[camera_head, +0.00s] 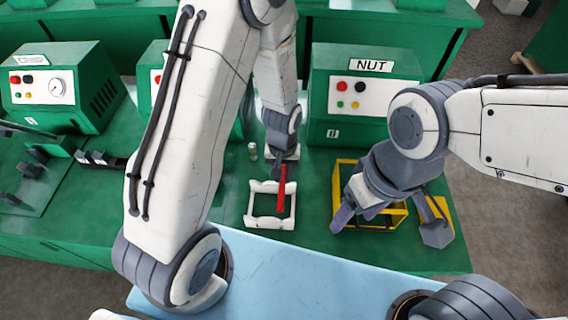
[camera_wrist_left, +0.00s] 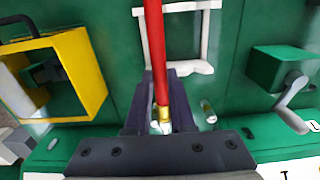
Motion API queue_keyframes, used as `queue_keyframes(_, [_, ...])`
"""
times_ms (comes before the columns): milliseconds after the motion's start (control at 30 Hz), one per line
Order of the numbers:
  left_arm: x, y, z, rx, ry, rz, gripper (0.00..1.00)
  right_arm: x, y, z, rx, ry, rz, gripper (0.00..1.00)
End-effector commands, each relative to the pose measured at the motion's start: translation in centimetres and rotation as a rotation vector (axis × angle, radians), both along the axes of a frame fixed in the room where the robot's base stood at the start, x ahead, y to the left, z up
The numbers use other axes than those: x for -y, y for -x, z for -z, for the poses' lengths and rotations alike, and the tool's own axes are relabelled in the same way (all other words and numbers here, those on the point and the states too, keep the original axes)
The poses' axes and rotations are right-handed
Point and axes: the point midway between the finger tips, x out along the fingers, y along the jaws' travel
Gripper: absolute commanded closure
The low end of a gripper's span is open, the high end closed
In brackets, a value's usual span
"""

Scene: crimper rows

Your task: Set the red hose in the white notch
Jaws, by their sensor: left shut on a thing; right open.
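My left gripper (camera_head: 281,163) is shut on the red hose (camera_head: 282,188). In the left wrist view the hose (camera_wrist_left: 155,55) runs up from between the fingers (camera_wrist_left: 162,105), with a brass-coloured end (camera_wrist_left: 165,122) by the jaws. A white rectangular frame with notched rails (camera_head: 260,222) stands on the green bench below the gripper. The hose overlaps the frame's right part in the head view; whether it touches cannot be told. The frame's rail (camera_wrist_left: 195,68) also shows behind the hose in the wrist view. My right gripper (camera_head: 390,228) is open, fingers spread over a yellow frame.
The yellow frame (camera_head: 345,168) stands right of the white one; it also shows in the wrist view (camera_wrist_left: 95,75). A green machine labelled NUT (camera_head: 365,70) stands behind. A small cylinder (camera_head: 252,151) is left of my left gripper. A light blue surface (camera_head: 290,275) lies in front.

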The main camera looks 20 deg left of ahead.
Motion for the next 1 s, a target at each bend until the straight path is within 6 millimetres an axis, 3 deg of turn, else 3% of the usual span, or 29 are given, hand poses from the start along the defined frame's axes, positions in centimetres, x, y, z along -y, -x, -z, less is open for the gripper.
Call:
queue_keyframes(367, [0.4, 0.1, 2.2, -0.001, -0.001, -0.005, 1.00, 0.0, 0.0, 1.8, -0.001, 0.001, 0.002, 0.33])
queue_keyframes(1000, [0.4, 0.1, 9.6, -0.001, -0.001, -0.004, 1.00, 0.0, 0.0, 8.0, -0.001, 0.001, 0.000, 0.33])
